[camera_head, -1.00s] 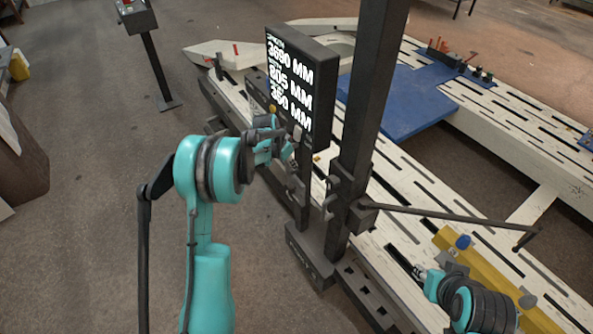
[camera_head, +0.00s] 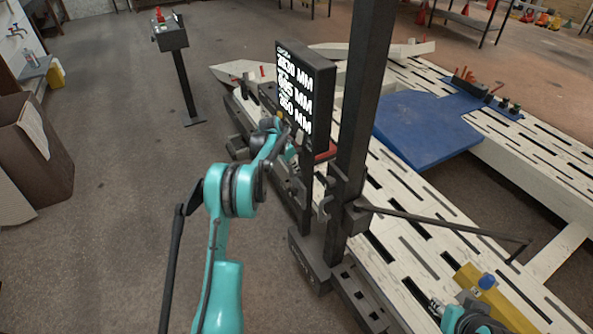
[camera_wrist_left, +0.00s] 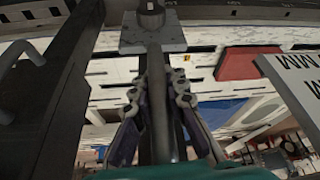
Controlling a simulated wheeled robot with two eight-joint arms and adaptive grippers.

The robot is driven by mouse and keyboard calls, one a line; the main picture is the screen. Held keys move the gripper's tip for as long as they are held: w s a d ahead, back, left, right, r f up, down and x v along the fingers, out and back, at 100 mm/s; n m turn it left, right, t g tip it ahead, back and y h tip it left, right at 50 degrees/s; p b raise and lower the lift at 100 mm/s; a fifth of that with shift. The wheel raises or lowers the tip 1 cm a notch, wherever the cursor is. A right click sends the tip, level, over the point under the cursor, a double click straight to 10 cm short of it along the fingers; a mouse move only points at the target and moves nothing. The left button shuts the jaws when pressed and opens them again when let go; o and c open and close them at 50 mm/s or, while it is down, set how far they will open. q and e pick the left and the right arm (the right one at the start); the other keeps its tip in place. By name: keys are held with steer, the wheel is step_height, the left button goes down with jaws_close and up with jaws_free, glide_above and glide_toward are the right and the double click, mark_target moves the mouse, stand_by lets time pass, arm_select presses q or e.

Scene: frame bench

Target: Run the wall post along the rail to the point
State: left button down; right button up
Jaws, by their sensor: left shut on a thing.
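The wall post (camera_head: 354,120) is a tall dark upright standing on a dark foot at the rail (camera_head: 355,300) along the near side of the white slotted bench. It carries a black display (camera_head: 306,95) with white millimetre figures and a long thin arm (camera_head: 450,222) reaching right over the bench.
A blue plate (camera_head: 425,130) lies on the bench (camera_head: 410,215). A yellow beam (camera_head: 505,300) lies near my right arm. A red piece (camera_head: 326,151) shows behind the post. A pedestal box (camera_head: 171,38) stands on open floor at the left.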

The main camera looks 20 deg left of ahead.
arm_select(q)
steer(key=shift+f, duration=0.1)
stand_by(0.3)
steer(key=c, duration=1.5)
jaws_free()
steer(key=v, duration=1.2)
